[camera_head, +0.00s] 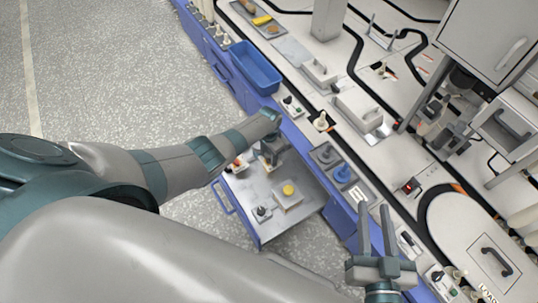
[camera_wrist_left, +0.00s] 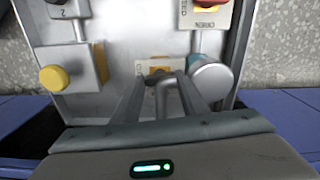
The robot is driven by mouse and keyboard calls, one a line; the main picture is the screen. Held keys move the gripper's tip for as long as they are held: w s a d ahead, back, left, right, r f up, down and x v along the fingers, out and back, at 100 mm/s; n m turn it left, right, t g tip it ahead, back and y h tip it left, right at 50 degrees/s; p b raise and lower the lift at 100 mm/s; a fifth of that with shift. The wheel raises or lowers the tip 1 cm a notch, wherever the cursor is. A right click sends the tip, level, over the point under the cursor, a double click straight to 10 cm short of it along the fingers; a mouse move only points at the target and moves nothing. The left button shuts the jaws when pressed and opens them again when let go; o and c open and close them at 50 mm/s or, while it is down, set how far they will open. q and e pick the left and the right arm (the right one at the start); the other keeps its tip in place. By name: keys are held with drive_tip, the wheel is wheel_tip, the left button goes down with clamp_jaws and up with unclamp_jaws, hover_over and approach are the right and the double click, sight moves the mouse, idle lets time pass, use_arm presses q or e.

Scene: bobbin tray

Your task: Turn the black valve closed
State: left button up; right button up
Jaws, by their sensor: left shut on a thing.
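A slanted metal panel (camera_head: 291,222) carries the valve parts and hangs out from the blue bench front. My left gripper (camera_head: 271,155) reaches down to the panel's upper part. In the left wrist view its fingers (camera_wrist_left: 164,80) are closed around a dark grey handle (camera_wrist_left: 163,97), which looks to be the black valve's; a yellow label (camera_wrist_left: 158,70) shows just behind it. The fingers hide much of the handle, and I cannot read its turn position. My right gripper (camera_head: 378,232) is empty, its two fingers apart, at the bench edge.
A yellow knob (camera_wrist_left: 53,77), a red knob (camera_wrist_left: 208,3) over an OPEN label and a grey-blue cylinder (camera_wrist_left: 212,80) stand close around the left fingers. A blue bin (camera_head: 254,68) and blue part (camera_head: 342,174) sit on the crowded bench. The floor at left is clear.

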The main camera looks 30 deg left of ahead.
sight(269, 157)
use_arm(q)
drive_tip(key=shift+m, duration=0.6)
use_arm(e)
drive_tip(key=shift+f, duration=0.2)
use_arm(q)
drive_tip(key=o, duration=1)
drive_tip(key=shift+o, duration=0.2)
use_arm(e)
drive_tip(key=shift+d, duration=0.1)
use_arm(q)
drive_tip(key=shift+a, duration=0.1)
use_arm(e)
drive_tip(key=shift+f, duration=0.1)
use_arm(q)
drive_tip(key=shift+r, duration=0.15)
drive_tip(key=r+p, duration=0.4)
drive_tip(key=shift+w, duration=0.2)
drive_tip(key=r+p, duration=0.3)
drive_tip(key=p, duration=0.1)
drive_tip(key=shift+s+d+r, duration=0.2)
drive_tip(key=shift+r, duration=0.15)
use_arm(e)
wheel_tip(269, 157, up, 8)
drive_tip(key=shift+a+r, duration=0.2)
drive_tip(key=shift+r, duration=0.05)
